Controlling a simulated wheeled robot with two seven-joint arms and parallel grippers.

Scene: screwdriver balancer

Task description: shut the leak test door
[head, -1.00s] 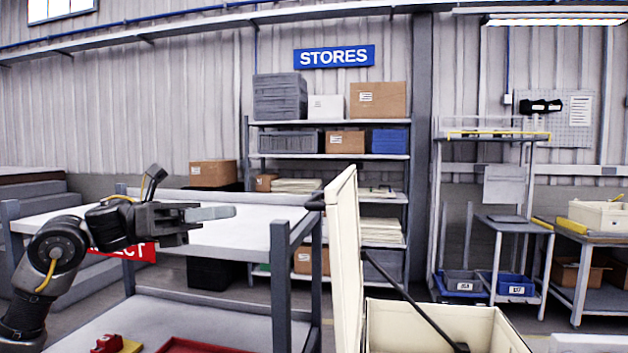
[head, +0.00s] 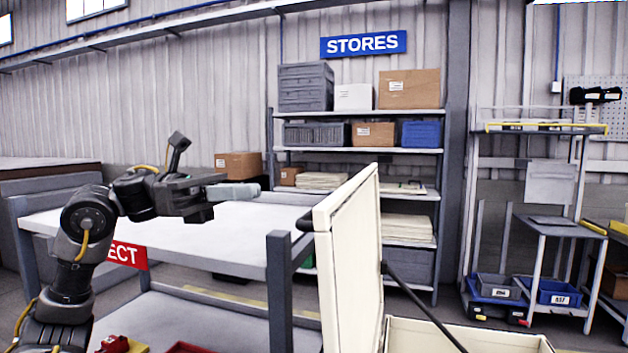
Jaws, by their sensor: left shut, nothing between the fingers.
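The leak test door is the cream panel (head: 352,265) standing upright and open at the left side of a cream box (head: 465,338). A dark handle (head: 305,222) sticks out from its left edge. A dark strut runs from the door down toward the box. My left gripper (head: 252,190) is shut and empty, to the left of the door and apart from the handle, level with the door's upper part. My right gripper is out of view. The inside of the box is mostly cut off below.
A grey bench (head: 240,240) with a white top and a red sign (head: 128,255) stands behind my left arm. A red tray (head: 190,348) sits on its lower shelf. A stores rack (head: 355,150) with boxes stands behind the door, and trolleys (head: 560,228) stand at the right.

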